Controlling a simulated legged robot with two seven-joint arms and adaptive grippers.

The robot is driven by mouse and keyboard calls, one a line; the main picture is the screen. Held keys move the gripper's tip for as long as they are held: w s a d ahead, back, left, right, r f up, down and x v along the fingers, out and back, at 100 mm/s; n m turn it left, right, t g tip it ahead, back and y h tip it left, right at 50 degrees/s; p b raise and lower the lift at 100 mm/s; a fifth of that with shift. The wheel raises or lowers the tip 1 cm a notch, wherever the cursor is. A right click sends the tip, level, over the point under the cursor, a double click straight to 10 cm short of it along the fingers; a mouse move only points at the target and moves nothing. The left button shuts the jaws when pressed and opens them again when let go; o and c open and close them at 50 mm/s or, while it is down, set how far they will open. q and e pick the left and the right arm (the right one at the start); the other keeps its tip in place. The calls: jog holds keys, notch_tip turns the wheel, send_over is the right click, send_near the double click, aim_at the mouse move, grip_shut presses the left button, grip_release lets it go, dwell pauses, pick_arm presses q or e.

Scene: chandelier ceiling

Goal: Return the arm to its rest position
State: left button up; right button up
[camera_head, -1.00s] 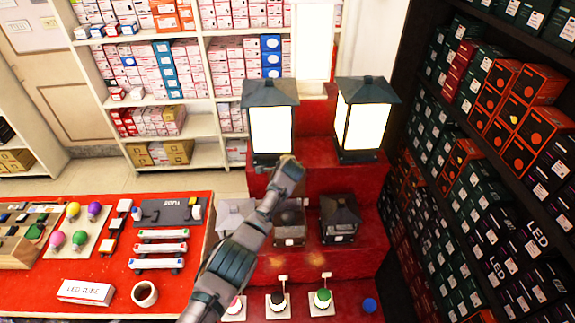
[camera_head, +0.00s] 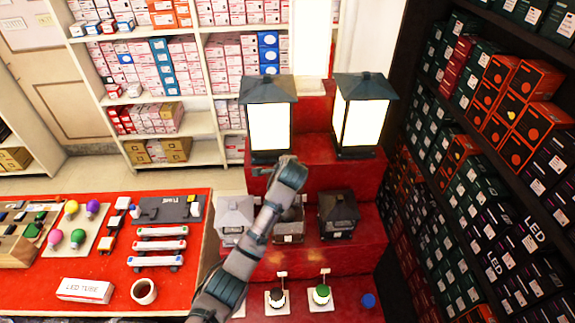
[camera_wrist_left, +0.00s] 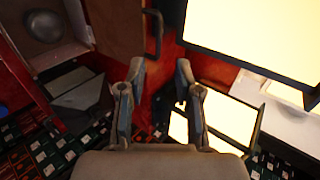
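My left arm reaches up from the bottom middle of the head view. Its hand end (camera_head: 288,168) is in front of the red stepped stand (camera_head: 310,180), just below the left lit lantern (camera_head: 269,125). The fingers cannot be made out there. In the left wrist view my left gripper (camera_wrist_left: 160,75) has its two fingers apart, with nothing held between them. A lit lantern panel (camera_wrist_left: 260,25) fills the upper right of that view, and another bright panel (camera_wrist_left: 220,118) lies lower down. My right gripper is in neither view.
Right of the hand stands another lit lantern (camera_head: 362,115). Unlit lanterns (camera_head: 338,213) stand on the lower step, partly behind my forearm. A red table (camera_head: 100,262) with bulbs and tubes is at left. Dark shelves (camera_head: 500,190) full of boxes line the right.

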pick_arm(q)
jog(key=shift+s+r, duration=0.25)
jog(key=shift+s, duration=0.15)
